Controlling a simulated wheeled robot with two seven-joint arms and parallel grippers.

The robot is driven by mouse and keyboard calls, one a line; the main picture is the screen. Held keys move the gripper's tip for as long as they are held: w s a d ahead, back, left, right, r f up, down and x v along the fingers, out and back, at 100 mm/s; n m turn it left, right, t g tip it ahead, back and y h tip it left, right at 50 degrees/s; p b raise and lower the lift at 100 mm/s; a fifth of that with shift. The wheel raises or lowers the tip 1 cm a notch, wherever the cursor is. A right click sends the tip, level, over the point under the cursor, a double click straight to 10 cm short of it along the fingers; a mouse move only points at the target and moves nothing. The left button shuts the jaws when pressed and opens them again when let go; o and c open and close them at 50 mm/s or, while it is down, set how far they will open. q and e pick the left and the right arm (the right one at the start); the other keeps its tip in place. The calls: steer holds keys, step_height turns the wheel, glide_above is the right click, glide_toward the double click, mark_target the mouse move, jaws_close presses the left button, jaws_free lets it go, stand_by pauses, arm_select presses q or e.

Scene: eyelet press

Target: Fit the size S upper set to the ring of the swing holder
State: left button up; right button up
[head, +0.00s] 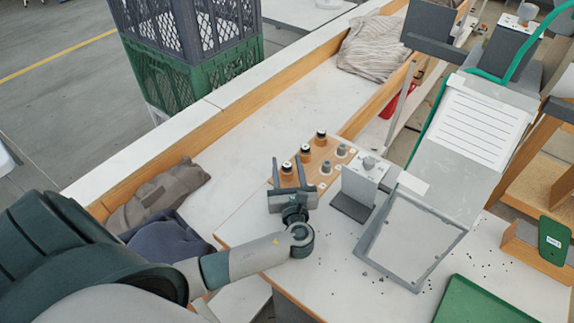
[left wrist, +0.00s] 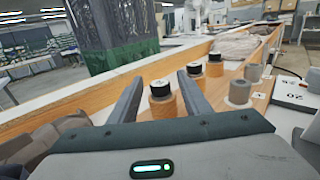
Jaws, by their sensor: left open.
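A wooden rack (head: 313,171) on the table carries a row of black-topped sets (head: 305,152) and a row of plain grey ones (head: 326,168). Which is size S I cannot read. My left gripper (head: 286,158) is open and empty at the rack's near-left end. In the left wrist view, the nearest black-topped set (left wrist: 162,101) appears between the fingers (left wrist: 159,77); two more black-topped sets (left wrist: 195,76) (left wrist: 214,66) stand behind. A grey press-like block (head: 362,179) stands right of the rack. I cannot make out the holder's ring. My right gripper is out of view.
A grey tray-like frame (head: 411,242) and a sloped panel with a lined sheet (head: 480,125) stand to the right. A green tray (head: 480,303) lies at the front right. Cloths (head: 157,197) lie at left. Small dark bits are scattered on the table.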

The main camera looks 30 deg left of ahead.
mark_target(288, 166)
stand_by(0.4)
arm_select(q)
jaws_close()
steer(key=shift+r, duration=0.1)
step_height(288, 166, up, 10)
steer(key=shift+f+b, duration=0.1)
steer(key=shift+b, duration=0.6)
stand_by(0.4)
steer(key=shift+s+d+f+h, duration=0.15)
steer(key=shift+d+h, duration=0.15)
steer(key=shift+d, duration=0.05)
steer(key=s+d+m+t+h+b, duration=0.3)
steer(key=s+d+m+h, duration=0.5)
steer(key=s+d+h, duration=0.3)
steer(key=s+d+t, duration=0.1)
steer(key=d, duration=0.2)
steer(key=shift+s+b, duration=0.15)
steer(key=shift+b, duration=0.15)
